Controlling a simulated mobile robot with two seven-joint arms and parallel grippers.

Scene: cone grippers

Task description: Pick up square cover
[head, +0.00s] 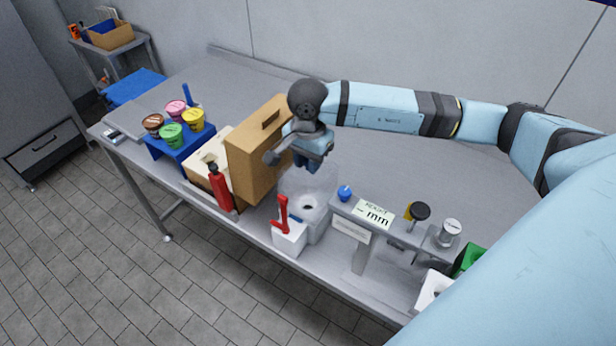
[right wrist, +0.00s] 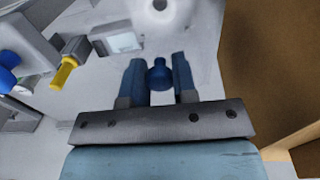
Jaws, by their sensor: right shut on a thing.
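The square cover (head: 322,182) is a see-through, box-like cover with a blue knob (right wrist: 160,76) on top. It stands over a small grey square base (head: 313,228) in the middle of the bench. My right gripper (head: 306,168) points down from above and is shut on the blue knob. In the right wrist view, the knob sits between my two dark blue fingers (right wrist: 158,72). I cannot tell whether the cover rests on the base or is slightly raised. A pale round part with a dark centre (head: 308,207) shows through the cover. My left gripper is not in view.
A tall brown box (head: 252,158) stands close left of the cover. A red bottle (head: 221,190) and a white block with a red lever (head: 289,238) are in front. The bench behind is clear.

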